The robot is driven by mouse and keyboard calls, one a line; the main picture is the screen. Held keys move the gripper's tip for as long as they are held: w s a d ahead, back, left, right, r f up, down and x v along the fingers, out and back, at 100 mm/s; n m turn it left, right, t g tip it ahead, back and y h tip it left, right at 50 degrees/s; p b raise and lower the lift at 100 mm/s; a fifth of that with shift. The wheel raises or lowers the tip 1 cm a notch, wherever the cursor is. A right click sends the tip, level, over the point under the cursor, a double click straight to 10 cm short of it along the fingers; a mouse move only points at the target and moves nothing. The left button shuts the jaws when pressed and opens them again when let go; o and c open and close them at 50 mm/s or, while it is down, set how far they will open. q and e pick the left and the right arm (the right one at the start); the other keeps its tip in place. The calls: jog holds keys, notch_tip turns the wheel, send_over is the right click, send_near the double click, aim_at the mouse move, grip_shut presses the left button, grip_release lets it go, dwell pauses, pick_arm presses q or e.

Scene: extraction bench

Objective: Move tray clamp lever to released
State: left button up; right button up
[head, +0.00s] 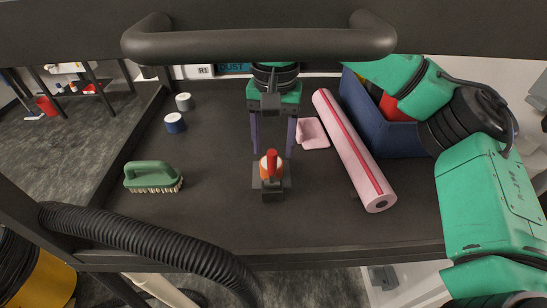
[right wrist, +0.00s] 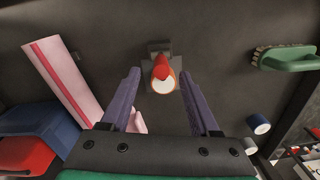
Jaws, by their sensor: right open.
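The tray clamp lever (head: 271,165) has a red handle on an orange and white round part. It stands on a small dark base (head: 272,195) in the middle of the dark bench top. In the right wrist view the red lever (right wrist: 161,72) shows at the upper middle, in front of its base. My right gripper (head: 273,154) is open and empty, with its two purple-grey fingers apart. In the right wrist view the fingertips (right wrist: 160,74) appear on either side of the lever; I see no contact. My left gripper is not in view.
A pink roll (head: 350,145) and a pink pad (head: 313,133) lie right of the lever. A blue bin (head: 400,135) stands behind my right arm. A green brush (head: 150,175) and two small cylinders (head: 175,123) (head: 184,102) are left. A black hose (head: 150,238) crosses the front.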

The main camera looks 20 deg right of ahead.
aim_at(272, 159)
notch_tip(272, 159, down, 3)
jog(key=shift+s, duration=0.1)
jog(key=shift+s+a+f+p, duration=0.2)
jog(key=shift+a+f+p, duration=0.1)
jog(key=shift+f, duration=0.15)
jog(key=shift+w+d, duration=0.1)
jog(key=shift+w, duration=0.05)
jog(key=shift+f, duration=0.1)
jog(key=c, duration=1)
jog(key=shift+w, duration=0.1)
